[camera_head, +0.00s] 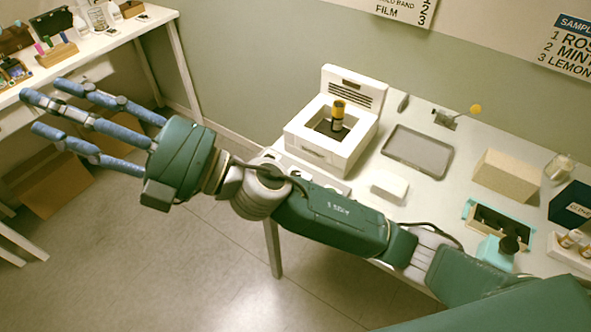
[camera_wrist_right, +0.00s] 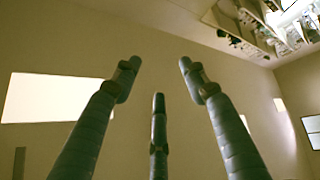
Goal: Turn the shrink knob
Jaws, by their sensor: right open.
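A white boxy machine (camera_head: 310,152) stands on the white table, with an upright slotted back panel. A dark bottle with a yellow band or cap (camera_head: 338,117) stands in its open top. A round black knob-like part (camera_head: 509,244) sits on a teal device at the table's front right; I cannot tell whether either machine bears the shrink knob. My right gripper (camera_head: 45,108) is open and empty, far left of the white machine above the floor. Its three spread fingers also show in the right wrist view (camera_wrist_right: 157,80), with nothing between them. My left gripper is not in view.
A grey tray (camera_head: 418,151), white block (camera_head: 389,186), tan box (camera_head: 507,176) and dark blue box (camera_head: 573,205) share the table (camera_head: 455,215). My right forearm crosses before its front edge. Another table (camera_head: 105,40) with small bottles stands at left, cardboard boxes (camera_head: 50,182) under it.

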